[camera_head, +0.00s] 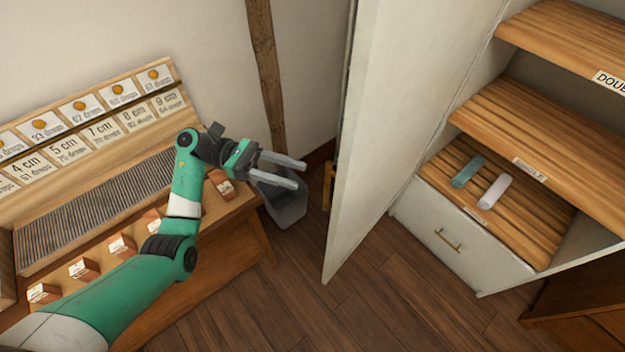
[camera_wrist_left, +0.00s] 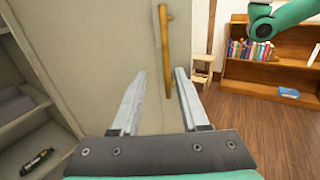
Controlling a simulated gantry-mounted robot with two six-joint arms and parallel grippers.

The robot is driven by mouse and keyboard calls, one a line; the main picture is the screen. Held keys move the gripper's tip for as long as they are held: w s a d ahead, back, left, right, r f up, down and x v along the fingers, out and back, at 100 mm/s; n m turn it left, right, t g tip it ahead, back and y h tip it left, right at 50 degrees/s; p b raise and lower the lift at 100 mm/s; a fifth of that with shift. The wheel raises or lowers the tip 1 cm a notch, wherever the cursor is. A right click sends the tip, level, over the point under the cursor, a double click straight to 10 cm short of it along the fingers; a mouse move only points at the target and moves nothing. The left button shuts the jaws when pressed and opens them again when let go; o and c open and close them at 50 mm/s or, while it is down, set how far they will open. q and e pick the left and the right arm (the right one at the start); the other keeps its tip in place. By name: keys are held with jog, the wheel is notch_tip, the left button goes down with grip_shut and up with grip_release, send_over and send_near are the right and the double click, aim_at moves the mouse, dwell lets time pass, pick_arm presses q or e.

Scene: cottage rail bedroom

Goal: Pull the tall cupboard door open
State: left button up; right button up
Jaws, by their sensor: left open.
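The tall white cupboard door (camera_head: 390,120) stands swung open, with the cupboard's shelves visible to its right. Its brass-coloured bar handle (camera_head: 328,186) shows at the door's left side in the head view. My left gripper (camera_head: 301,174) is open and empty, left of the door and pointing toward it. In the left wrist view, the upright handle (camera_wrist_left: 165,48) appears ahead of and partly between the open fingers (camera_wrist_left: 160,74). The handle is not gripped; I cannot tell the exact distance. My right gripper is not in view.
The cupboard holds wooden shelves (camera_head: 545,110); a teal roll (camera_head: 467,172) and a white roll (camera_head: 495,191) lie on the lowest. A drawer (camera_head: 440,235) is below. A grey bin (camera_head: 285,205) stands beside the wooden desk (camera_head: 225,238). The floor before the door is clear.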

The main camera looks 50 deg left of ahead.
pick_arm(q)
jog(key=v, duration=0.5)
jog(key=shift+b, duration=0.4)
